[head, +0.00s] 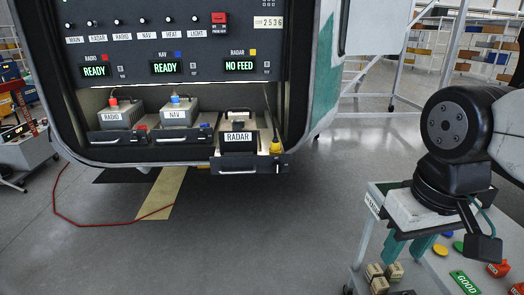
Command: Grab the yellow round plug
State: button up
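A yellow plug (275,146) on a dark cable sits at the right of the RADAR box (238,142), by the right side of its tray. It is small here, and I cannot tell whether it rests on the tray or hangs beside it. My gripper (407,247) is at the right, well apart from the plug, pointing down over a cart. Its two teal fingers stand apart with nothing visible between them, though their tips are partly hard to make out.
The RADAR tray (250,168) sticks out from the bay, beside the RADIO box (116,115) and NAV box (180,112). The cart (374,206) carries coloured discs, small blocks and a green GOOD tag (465,282). A red cable (75,222) lies on the floor; the middle floor is clear.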

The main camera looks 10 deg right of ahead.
aim_at(275, 144)
jog(key=u, duration=2)
jog(key=i, duration=2.9)
jog(key=z, duration=3)
jog(key=i, duration=0.5)
jog(key=u, duration=0.05)
